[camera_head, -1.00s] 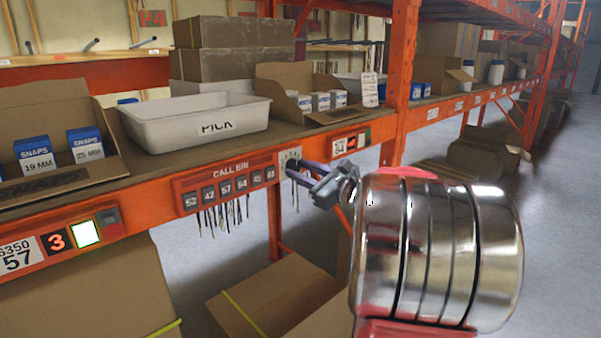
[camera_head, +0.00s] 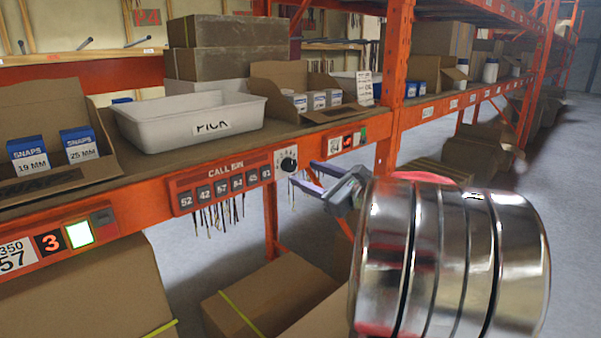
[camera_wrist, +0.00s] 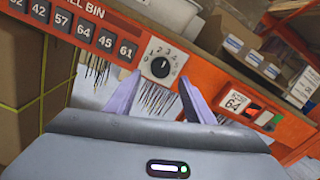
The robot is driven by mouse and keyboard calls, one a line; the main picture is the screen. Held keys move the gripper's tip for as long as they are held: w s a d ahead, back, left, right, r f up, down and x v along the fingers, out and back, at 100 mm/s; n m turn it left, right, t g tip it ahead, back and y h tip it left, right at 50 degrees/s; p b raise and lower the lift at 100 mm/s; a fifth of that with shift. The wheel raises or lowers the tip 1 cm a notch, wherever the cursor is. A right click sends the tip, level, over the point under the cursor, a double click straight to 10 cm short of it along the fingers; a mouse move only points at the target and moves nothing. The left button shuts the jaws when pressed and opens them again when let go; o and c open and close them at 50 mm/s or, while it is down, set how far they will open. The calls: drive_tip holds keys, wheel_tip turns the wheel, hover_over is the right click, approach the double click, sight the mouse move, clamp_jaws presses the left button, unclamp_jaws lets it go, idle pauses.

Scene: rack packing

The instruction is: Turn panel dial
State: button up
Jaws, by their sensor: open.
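The panel dial (camera_head: 289,164) is a round black knob on a pale plate with numbers, at the right end of the CALL BIN panel (camera_head: 224,185) on the orange beam. In the wrist view the dial (camera_wrist: 160,67) shows between and beyond my fingertips, its pointer toward the upper right. My gripper (camera_head: 303,176) has two purple fingers and is open and empty, just right of the dial in the head view. In the wrist view my gripper (camera_wrist: 158,90) has its fingers apart on either side below the dial. The fingers do not touch the knob.
Thin dark wires (camera_head: 218,215) hang below the panel. A white PICK tray (camera_head: 170,128) and open cartons stand on the shelf above. An orange upright (camera_head: 393,90) stands right of the dial. Cardboard boxes (camera_head: 262,295) lie below the beam.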

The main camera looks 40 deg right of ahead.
drive_tip(key=s, duration=0.9)
drive_tip(key=shift+w, duration=0.1)
idle(0.3)
drive_tip(key=w+a+f+n+g+y, duration=0.1)
drive_tip(key=a+f+n+g+y, duration=0.2)
drive_tip(key=a, duration=0.5)
drive_tip(key=w+a+f+n+g+y, duration=0.1)
drive_tip(key=a+f+n+g, duration=0.15)
drive_tip(key=a+n, duration=0.45)
drive_tip(key=w+a+f+n+g+y, duration=0.1)
drive_tip(key=a+f+n+g, duration=0.15)
drive_tip(key=a, duration=0.75)
drive_tip(key=s+a+f+n+g+h, duration=0.2)
drive_tip(key=s+a+n, duration=0.4)
drive_tip(key=n, duration=0.3)
drive_tip(key=s+a+f+n+g+h, duration=0.2)
drive_tip(key=s+a+f+n, duration=0.3)
drive_tip(key=n, duration=0.5)
drive_tip(key=shift+s+a+f+h, duration=0.2)
drive_tip(key=shift+s+a+h, duration=0.7)
drive_tip(key=shift+s, duration=0.6)
